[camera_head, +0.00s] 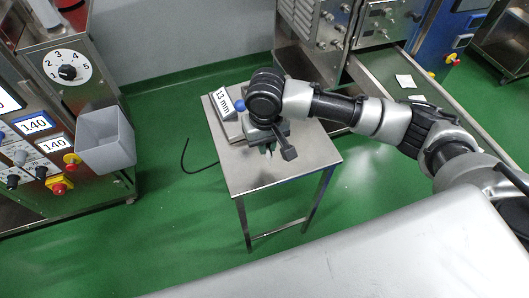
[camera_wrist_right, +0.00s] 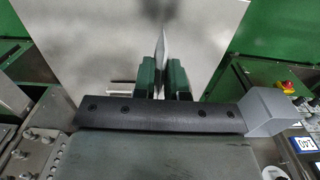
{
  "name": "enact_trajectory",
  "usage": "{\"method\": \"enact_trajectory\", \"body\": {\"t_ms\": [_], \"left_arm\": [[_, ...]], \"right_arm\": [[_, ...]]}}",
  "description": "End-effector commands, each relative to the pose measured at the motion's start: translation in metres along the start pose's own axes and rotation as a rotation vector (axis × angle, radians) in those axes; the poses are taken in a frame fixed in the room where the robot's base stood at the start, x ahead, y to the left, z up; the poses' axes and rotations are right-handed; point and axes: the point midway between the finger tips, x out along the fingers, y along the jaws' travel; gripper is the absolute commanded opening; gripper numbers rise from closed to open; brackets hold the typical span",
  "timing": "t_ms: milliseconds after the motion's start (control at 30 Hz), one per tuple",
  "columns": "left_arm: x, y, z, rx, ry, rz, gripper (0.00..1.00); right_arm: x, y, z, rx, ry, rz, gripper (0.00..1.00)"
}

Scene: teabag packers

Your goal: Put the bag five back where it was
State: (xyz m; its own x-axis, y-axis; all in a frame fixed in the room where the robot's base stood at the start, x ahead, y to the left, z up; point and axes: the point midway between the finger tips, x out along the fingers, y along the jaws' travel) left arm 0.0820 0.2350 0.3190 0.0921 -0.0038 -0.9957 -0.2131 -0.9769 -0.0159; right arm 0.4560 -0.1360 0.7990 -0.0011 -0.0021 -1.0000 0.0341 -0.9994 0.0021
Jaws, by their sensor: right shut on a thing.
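The bag (camera_wrist_right: 163,45) shows edge-on as a thin white sheet in the right wrist view. My right gripper (camera_wrist_right: 163,82) is shut on it, with a green finger on each side. The grey metal tabletop fills the view behind the bag. In the head view my right gripper (camera_head: 268,146) is over the small metal table (camera_head: 305,163), and its wrist hides much of what lies below. Two white bags (camera_head: 404,80) (camera_head: 417,98) lie on the conveyor at the right. I cannot read any number on the bags. My left gripper is not in view.
A device with a "13 mm" label (camera_head: 223,102) stands on the table, partly behind my wrist. A grey bin (camera_head: 106,141) hangs on the control cabinet at the left. The table's front part is clear. A black cable (camera_head: 186,160) lies on the green floor.

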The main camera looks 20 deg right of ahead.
Motion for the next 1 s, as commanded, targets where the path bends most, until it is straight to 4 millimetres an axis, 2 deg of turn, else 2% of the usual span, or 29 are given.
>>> {"method": "enact_trajectory", "body": {"t_ms": [167,400,767,800,933,1000], "left_arm": [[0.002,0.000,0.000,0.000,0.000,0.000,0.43],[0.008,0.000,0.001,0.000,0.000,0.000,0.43],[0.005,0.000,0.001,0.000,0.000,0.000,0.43],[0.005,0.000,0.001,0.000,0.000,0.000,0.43],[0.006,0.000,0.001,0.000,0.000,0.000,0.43],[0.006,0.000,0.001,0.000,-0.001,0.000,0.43]], "right_arm": [[0.009,-0.003,-0.005,0.000,0.001,0.001,0.00],[0.042,-0.003,-0.004,-0.001,0.000,0.002,0.00],[0.045,-0.003,-0.004,-0.001,0.001,0.000,0.00],[0.046,-0.003,-0.004,-0.001,0.001,0.000,0.15],[0.046,-0.003,-0.004,-0.001,0.002,0.000,0.35],[0.046,-0.003,-0.004,-0.001,0.002,0.000,0.38]]}}
